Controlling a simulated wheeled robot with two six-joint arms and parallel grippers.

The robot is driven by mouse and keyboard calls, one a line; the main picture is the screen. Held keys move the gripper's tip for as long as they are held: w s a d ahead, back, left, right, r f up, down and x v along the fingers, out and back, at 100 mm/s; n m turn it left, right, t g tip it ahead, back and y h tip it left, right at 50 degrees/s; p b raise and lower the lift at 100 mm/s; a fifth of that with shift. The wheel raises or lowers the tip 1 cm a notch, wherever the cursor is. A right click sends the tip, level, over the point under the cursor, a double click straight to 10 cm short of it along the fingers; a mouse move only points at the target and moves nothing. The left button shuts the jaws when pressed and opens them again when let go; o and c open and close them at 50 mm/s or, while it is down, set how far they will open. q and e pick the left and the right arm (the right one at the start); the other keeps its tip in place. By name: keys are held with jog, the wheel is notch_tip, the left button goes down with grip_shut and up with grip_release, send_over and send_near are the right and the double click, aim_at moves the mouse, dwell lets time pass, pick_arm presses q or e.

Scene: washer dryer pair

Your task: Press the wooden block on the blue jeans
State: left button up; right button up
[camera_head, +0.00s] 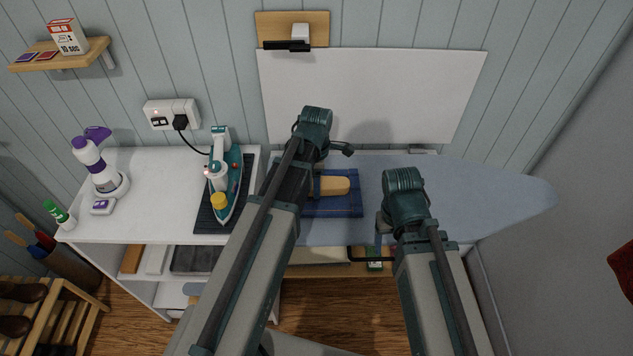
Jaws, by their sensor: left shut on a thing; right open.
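The wooden block (335,186) is a pale, rounded piece lying flat over the folded blue jeans (335,208) on the ironing board. My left gripper (312,182) is at the block's left end and shut on it; its fingers are mostly hidden behind my own arm. The block appears to rest on the jeans, but I cannot tell how firmly. My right gripper (381,232) is open and empty, over the board to the right of the jeans; its fingertips are hard to make out.
The blue-grey ironing board (480,195) is clear to the right. A white panel (370,95) is behind.

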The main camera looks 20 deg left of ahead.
pick_arm(q)
notch_tip(320, 180, up, 7)
jog(key=p, duration=0.7)
jog(key=shift+r, duration=0.15)
